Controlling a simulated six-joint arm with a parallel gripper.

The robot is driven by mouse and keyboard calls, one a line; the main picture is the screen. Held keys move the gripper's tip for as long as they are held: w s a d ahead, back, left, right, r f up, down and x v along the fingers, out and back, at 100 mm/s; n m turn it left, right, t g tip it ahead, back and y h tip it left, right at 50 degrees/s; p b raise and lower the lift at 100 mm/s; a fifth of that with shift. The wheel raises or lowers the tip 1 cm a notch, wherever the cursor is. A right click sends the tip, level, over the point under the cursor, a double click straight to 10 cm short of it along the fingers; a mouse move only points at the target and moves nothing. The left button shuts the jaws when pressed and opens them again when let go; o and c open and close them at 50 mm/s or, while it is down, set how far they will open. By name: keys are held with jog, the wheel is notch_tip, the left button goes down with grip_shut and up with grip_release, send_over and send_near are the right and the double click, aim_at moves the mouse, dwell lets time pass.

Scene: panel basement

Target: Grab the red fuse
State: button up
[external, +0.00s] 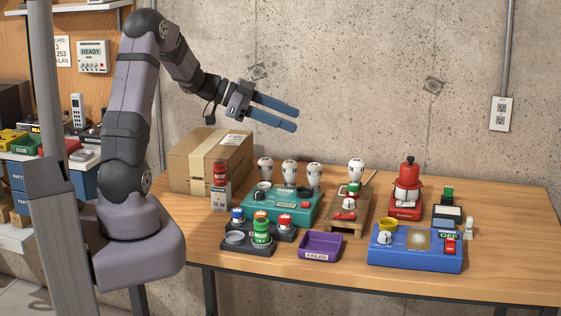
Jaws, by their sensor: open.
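My gripper (296,117) is open and empty, with blue fingers pointing right, high above the table and in front of the wall. Several things with red parts could be the red fuse, and I cannot tell which it is. A red cylinder (220,171) stands on a small grey box at the left. A red-topped piece (287,221) sits in the dark tray at the front. A small red piece (344,216) lies on the wooden stand. A larger red device (407,188) stands further right. My gripper touches none of them.
A cardboard box (205,164) stands at the back left. A teal tester (262,213), a purple FAILED tray (302,247) and a blue panel (420,260) crowd the middle. White bulb-like pieces (289,168) stand behind the tester. The table's right end (515,235) is clear.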

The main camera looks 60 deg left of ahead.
jog(key=s+f+m+g+h+b, duration=0.1)
jog(key=s+f+g+h, duration=0.25)
jog(key=s, duration=0.45)
send_near(285, 216)
jog(key=shift+w+d+f+t, duration=0.35)
jog(key=shift+w+d+f, duration=0.35)
jog(key=shift+d+f, duration=0.3)
jog(key=shift+p+x, duration=2.05)
jog(key=shift+x, duration=1.25)
jog(key=shift+w+d+f, duration=0.1)
jog(key=shift+d+f, duration=0.05)
jog(key=shift+d, duration=0.15)
jog(key=c, duration=1.1)
